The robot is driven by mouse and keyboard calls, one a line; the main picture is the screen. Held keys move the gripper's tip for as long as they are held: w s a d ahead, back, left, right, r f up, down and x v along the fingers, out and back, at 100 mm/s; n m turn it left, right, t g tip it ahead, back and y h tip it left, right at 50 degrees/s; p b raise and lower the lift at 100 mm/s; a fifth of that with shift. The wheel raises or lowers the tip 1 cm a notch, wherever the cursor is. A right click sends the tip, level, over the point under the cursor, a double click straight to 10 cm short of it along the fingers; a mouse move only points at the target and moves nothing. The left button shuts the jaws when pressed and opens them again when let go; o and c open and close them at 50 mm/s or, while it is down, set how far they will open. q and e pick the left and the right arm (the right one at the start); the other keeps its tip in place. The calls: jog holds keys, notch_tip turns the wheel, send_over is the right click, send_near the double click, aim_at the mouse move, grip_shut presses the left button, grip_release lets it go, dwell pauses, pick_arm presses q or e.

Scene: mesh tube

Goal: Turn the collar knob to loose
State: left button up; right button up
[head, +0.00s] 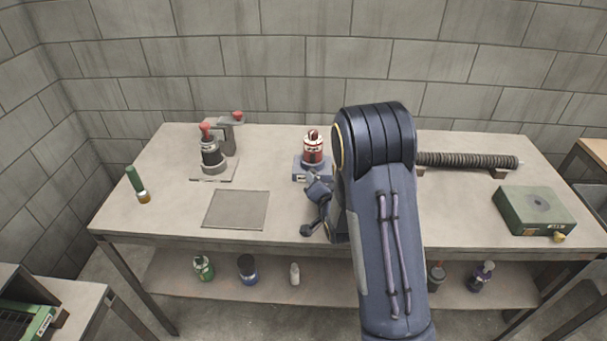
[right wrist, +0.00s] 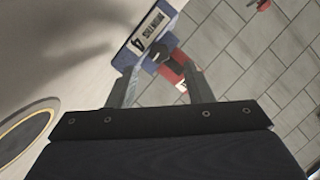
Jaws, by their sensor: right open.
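A red and white bottle-like cylinder (head: 313,148) stands upright in a blue mount (head: 301,172) at the back middle of the bench. In the right wrist view the blue mount (right wrist: 143,36) carries a white number label, and a dark round knob (right wrist: 160,54) sits beside it, near the red cylinder (right wrist: 178,72). My right gripper (right wrist: 158,78) is open, its two fingers apart on either side of the knob's line. I cannot tell whether they touch it. My arm hides part of this area in the head view. My left gripper is not in view.
A clamp stand with a red-topped dark cylinder (head: 212,155) is at the back left. A green-handled tool (head: 136,180) and a grey plate (head: 236,209) lie left. A ribbed tube (head: 465,160) and a green box (head: 535,210) are right. Several bottles stand on the lower shelf.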

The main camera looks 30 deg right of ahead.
jog(key=x, duration=0.5)
jog(key=shift+p, duration=0.3)
jog(key=c, duration=1)
